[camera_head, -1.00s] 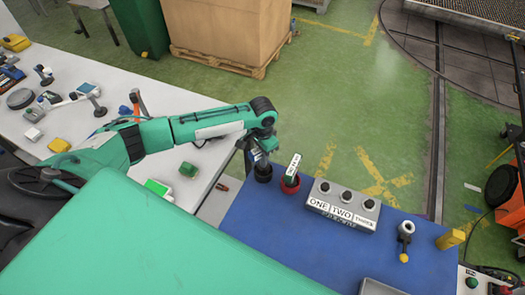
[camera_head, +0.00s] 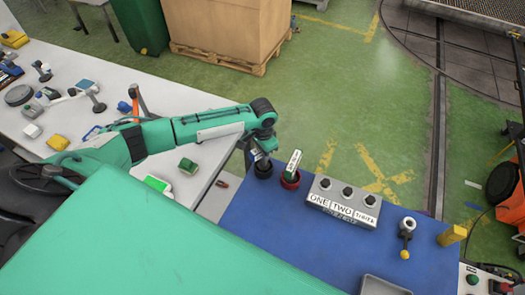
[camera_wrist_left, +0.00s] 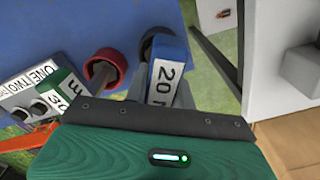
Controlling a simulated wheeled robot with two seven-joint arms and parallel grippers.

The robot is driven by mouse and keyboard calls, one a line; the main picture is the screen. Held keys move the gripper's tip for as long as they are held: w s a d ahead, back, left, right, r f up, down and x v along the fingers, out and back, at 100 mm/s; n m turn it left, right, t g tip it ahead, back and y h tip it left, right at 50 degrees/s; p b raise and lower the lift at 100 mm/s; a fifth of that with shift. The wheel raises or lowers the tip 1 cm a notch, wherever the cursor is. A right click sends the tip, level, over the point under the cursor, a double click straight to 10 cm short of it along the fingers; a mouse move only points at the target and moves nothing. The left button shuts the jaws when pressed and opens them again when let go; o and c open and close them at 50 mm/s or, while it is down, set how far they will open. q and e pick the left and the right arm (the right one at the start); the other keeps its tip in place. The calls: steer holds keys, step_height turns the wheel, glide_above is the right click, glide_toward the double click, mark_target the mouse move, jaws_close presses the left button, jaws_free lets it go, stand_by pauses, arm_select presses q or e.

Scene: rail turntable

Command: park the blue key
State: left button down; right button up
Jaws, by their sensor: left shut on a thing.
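My left gripper (camera_head: 262,157) is shut on the blue key (camera_wrist_left: 166,84), just above or at the black cup (camera_head: 263,170) on the blue tabletop. The key has a white label reading "20" and more; its lower end and the cup's opening are partly hidden. In the left wrist view the black cup (camera_wrist_left: 150,38) shows behind the key; I cannot tell whether the key is inside it. A green key (camera_head: 293,163) with a white label stands tilted in the red cup (camera_head: 289,180) to the right. My right gripper is not seen.
A grey box (camera_head: 341,205) with several knobs and labels ONE, TWO, THREE stands right of the red cup. A white table (camera_head: 120,95) with small items is at left.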

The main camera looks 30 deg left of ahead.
arm_select(q)
steer(key=shift+f, duration=0.6)
steer(key=c, duration=1.1)
jaws_free()
steer(key=shift+r, duration=0.1)
steer(key=shift+r+b, duration=0.35)
steer(key=shift+b, duration=0.1)
step_height(320, 180, up, 12)
steer(key=b, duration=0.3)
steer(key=shift+r+b, duration=0.1)
steer(key=shift+b, duration=0.3)
steer(key=shift+r, duration=0.4)
